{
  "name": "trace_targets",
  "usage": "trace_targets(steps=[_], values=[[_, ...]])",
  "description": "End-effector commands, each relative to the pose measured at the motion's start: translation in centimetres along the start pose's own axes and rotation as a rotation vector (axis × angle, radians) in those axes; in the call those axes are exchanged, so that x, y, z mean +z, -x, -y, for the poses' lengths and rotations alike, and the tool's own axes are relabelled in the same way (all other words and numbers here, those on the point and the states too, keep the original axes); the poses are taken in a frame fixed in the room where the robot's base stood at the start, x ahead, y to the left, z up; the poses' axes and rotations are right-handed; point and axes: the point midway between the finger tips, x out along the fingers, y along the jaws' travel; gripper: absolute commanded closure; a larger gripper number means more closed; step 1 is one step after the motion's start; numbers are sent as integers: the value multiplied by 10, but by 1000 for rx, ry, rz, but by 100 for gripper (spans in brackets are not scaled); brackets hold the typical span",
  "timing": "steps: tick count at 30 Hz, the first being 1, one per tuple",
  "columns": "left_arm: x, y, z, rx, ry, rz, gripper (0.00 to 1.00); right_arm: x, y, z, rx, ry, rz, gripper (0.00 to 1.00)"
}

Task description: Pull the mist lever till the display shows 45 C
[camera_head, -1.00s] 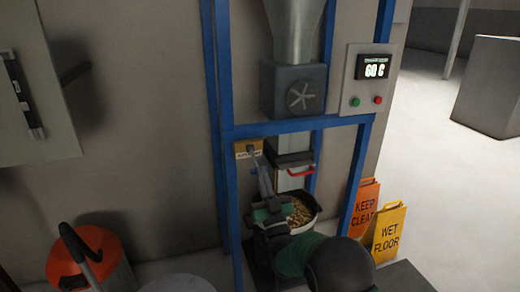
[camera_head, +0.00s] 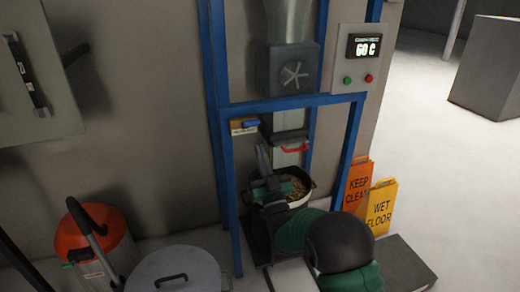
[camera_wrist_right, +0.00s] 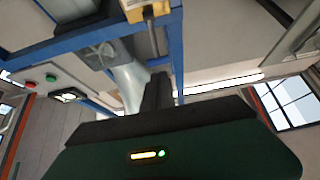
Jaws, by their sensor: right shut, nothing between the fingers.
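The display (camera_head: 365,46) on the control panel reads 60 C. My left gripper is not identifiable in these views.
A red handle (camera_head: 295,149) is on the chute beside my right gripper. Below it stands a pan (camera_head: 309,194) of grain-like pieces. Blue frame posts (camera_head: 350,150) flank the space. Yellow and orange floor signs (camera_head: 382,208) stand right; an orange bin (camera_head: 105,240) stands left.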

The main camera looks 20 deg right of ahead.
Motion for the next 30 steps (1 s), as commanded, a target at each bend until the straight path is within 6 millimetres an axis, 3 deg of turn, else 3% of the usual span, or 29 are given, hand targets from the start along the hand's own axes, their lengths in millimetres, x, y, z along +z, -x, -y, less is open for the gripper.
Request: trace_targets(steps=[6, 11, 30], values=[[0, 0, 0, 0, 0, 1, 64, 18, 44, 0, 1, 0, 3, 100], [0, 0, 0, 0, 0, 0, 64, 22, 64, 0, 1, 1, -3, 100], [0, 0, 0, 0, 0, 1, 64, 23, 68, 0, 1, 1, -7, 100]])
